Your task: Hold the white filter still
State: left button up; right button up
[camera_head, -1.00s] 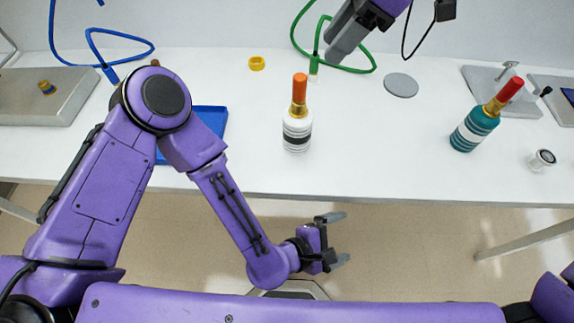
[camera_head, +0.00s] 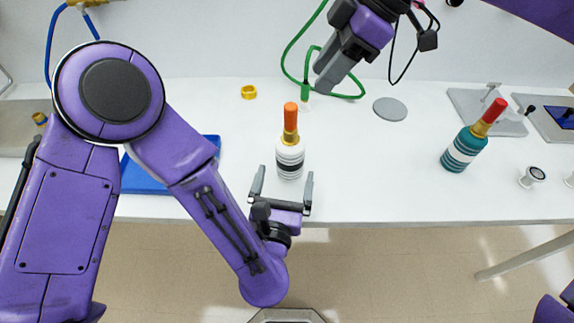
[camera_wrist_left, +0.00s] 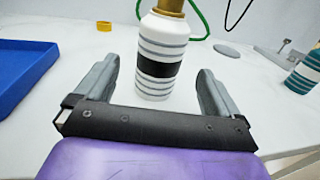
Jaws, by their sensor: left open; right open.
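The white filter (camera_head: 290,158) is a white bottle-shaped body with grey and black bands, a gold neck and an orange top. It stands upright near the table's front edge. My left gripper (camera_head: 283,180) is open just in front of it, its fingers pointing at it. In the left wrist view the filter (camera_wrist_left: 161,50) shows ahead, between and beyond the open fingers (camera_wrist_left: 158,85), apart from both. My right gripper (camera_head: 335,72) is above the back of the table, higher than the filter; the gap between its fingers is hard to see.
A teal filter with a red top (camera_head: 466,145) stands to the right. A blue tray (camera_head: 145,180) lies left, partly behind my left arm. A yellow ring (camera_head: 248,92), a green hose (camera_head: 285,60) and a grey disc (camera_head: 390,109) are behind. The table around the white filter is clear.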

aim_at(287, 166)
pick_arm(q)
jog(key=w, duration=0.4)
jog(key=w+d, duration=0.1)
jog(key=w, duration=0.1)
jog(key=shift+w, duration=0.4)
jog(key=c, duration=1.2)
